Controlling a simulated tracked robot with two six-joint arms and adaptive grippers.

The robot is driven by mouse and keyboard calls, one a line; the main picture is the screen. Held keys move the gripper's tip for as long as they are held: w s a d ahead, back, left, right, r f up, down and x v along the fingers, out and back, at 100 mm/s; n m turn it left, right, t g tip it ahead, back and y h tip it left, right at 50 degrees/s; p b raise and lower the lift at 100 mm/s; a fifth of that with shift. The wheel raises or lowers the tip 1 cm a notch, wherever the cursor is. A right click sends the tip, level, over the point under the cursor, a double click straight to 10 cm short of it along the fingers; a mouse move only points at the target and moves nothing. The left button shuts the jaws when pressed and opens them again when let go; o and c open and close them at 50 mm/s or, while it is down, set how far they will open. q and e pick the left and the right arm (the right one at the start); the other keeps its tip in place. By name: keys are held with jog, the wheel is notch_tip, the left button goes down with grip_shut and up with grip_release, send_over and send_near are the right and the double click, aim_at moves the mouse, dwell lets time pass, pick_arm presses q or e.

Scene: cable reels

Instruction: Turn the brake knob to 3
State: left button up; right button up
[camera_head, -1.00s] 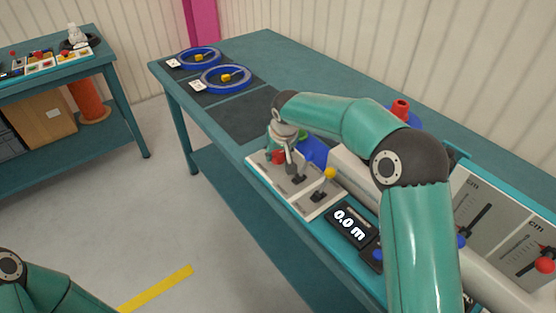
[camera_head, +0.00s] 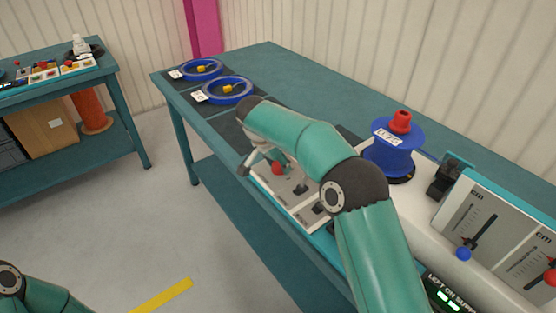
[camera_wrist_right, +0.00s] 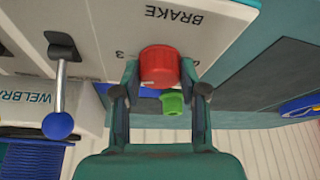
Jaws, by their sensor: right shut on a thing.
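The red brake knob (camera_wrist_right: 159,66) sits on a pale panel under the upside-down word BRAKE in the right wrist view. A 3 is printed to its left, and another mark at its right is partly hidden. My right gripper (camera_wrist_right: 160,82) has one finger on each side of the knob and is shut on it. Where the knob points is not clear. In the head view the knob (camera_head: 278,168) shows beside my right gripper (camera_head: 262,165), which my arm partly covers. My left gripper is out of view; only part of that arm shows at lower left.
A lever with a blue ball (camera_wrist_right: 58,125) stands beside the knob. A green piece (camera_wrist_right: 172,103) is just below it. A blue reel (camera_head: 393,150) stands on the bench, right of my arm. A slider panel (camera_head: 490,235) is farther right. Two blue rings lie at the far end.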

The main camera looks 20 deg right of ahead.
jog(key=shift+a+m+g+h+p, duration=0.1)
jog(key=shift+m+g+h+p, duration=0.3)
jog(key=shift+m+p, duration=0.85)
jog(key=shift+m, duration=0.25)
jog(key=o, duration=1.1)
jog(key=shift+o, duration=0.2)
jog(key=shift+v, duration=3.7)
jog(key=shift+w, duration=0.15)
jog(key=shift+r, duration=0.15)
